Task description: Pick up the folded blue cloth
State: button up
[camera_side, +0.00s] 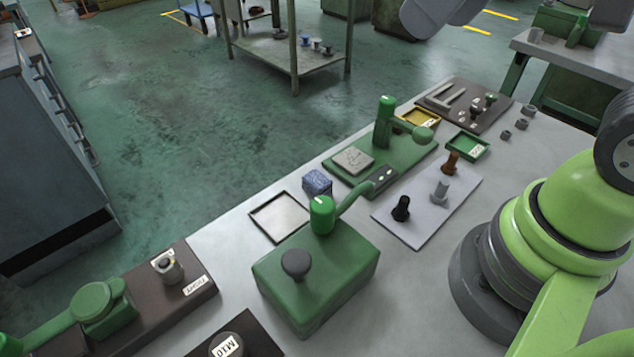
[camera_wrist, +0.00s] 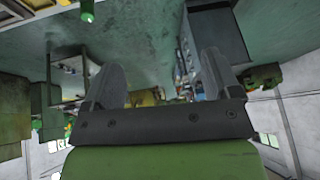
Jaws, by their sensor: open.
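The folded blue cloth (camera_side: 317,183) is a small blue, speckled block on the grey bench in the side view. It stands between the empty square tray and the green plate, just behind the green box with levers. My gripper (camera_wrist: 160,72) shows in the wrist view with its two grey fingers wide apart and nothing between them. Its fingers are not visible in the side view, and it is well away from the cloth. I cannot make out the cloth in the wrist view.
A green box (camera_side: 315,275) with a knob and lever stands close in front of the cloth. An empty square tray (camera_side: 279,217) lies left of it. A green plate (camera_side: 360,177) with an upright lever is at its right. A pale board (camera_side: 427,212) holds three pegs.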

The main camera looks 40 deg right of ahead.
jog(key=w+a+f+n+g, duration=0.2)
jog(key=w+f+n, duration=0.3)
jog(key=w+n, duration=0.25)
jog(key=n+g+h, duration=0.2)
jog(key=n+g, duration=0.1)
jog(key=n, duration=0.6)
send_over(317, 178)
notch_tip(317, 178, down, 15)
jog(key=shift+n, duration=0.25)
notch_tip(317, 178, down, 4)
jog(key=shift+w+a+f, duration=0.1)
jog(key=shift+w+f, duration=0.05)
jog(key=shift+f, duration=2.95)
jog(key=c, duration=1)
